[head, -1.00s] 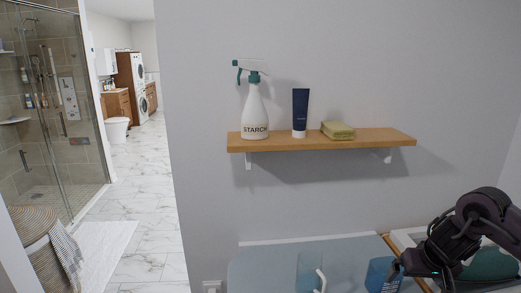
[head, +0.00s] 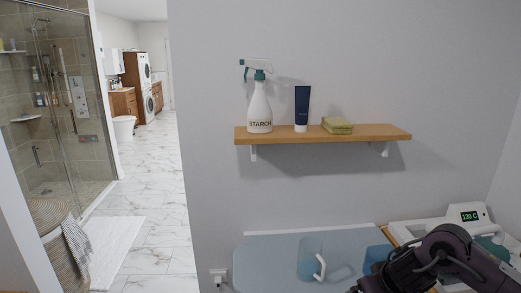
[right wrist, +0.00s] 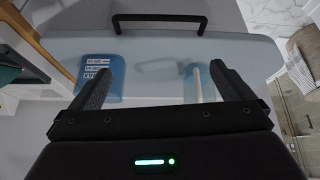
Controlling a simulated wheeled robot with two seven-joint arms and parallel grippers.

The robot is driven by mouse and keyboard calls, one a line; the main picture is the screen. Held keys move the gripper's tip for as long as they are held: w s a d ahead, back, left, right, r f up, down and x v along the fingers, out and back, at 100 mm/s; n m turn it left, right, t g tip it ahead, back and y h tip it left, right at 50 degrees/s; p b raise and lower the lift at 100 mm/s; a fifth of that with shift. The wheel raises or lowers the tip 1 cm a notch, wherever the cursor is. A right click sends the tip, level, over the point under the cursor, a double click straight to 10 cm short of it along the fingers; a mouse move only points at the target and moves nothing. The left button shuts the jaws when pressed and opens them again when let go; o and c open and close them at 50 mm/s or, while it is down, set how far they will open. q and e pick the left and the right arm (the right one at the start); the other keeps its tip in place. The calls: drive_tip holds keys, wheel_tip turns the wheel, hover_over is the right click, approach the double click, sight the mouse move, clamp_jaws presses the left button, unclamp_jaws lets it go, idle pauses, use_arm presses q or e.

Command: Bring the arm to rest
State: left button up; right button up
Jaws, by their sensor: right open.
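My right arm (head: 440,262) comes in at the bottom right of the head view, over the right part of the ironing board (head: 265,250). In the right wrist view my right gripper (right wrist: 160,82) has its two fingers wide apart, with nothing held between them. The board's pale blue surface lies beyond the fingers. My left gripper is in neither current view.
A clear blue jug (head: 311,258) with a white handle and a blue container (head: 376,256) stand on the board near my arm. A steam iron station (head: 466,215) is at the right.

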drive_tip(key=s+a+f+n+t+y, duration=0.15)
drive_tip(key=s+a, duration=0.25)
drive_tip(key=a, duration=0.6)
drive_tip(key=s+a+f+n+t+y, duration=0.15)
drive_tip(key=s+a, duration=0.25)
drive_tip(key=a, duration=0.6)
drive_tip(key=s+d+f+m+g+h, duration=0.25)
drive_tip(key=s+d, duration=0.35)
drive_tip(key=s, duration=0.3)
drive_tip(key=s+d+f+m+g+h, duration=0.1)
drive_tip(key=s+d+f+g, duration=0.15)
drive_tip(key=s+d, duration=0.5)
wheel_tip(320, 180, down, 31)
drive_tip(key=s+a+g, duration=0.1)
drive_tip(key=s+g, duration=0.1)
drive_tip(key=s+d+f+g+b, duration=0.1)
drive_tip(key=s+d+f, duration=0.2)
drive_tip(key=s+f, duration=1.4)
drive_tip(key=s, duration=0.2)
drive_tip(key=shift+s+d+f+n, duration=0.2)
drive_tip(key=shift+s+f+n, duration=0.15)
drive_tip(key=shift+s+f, duration=0.05)
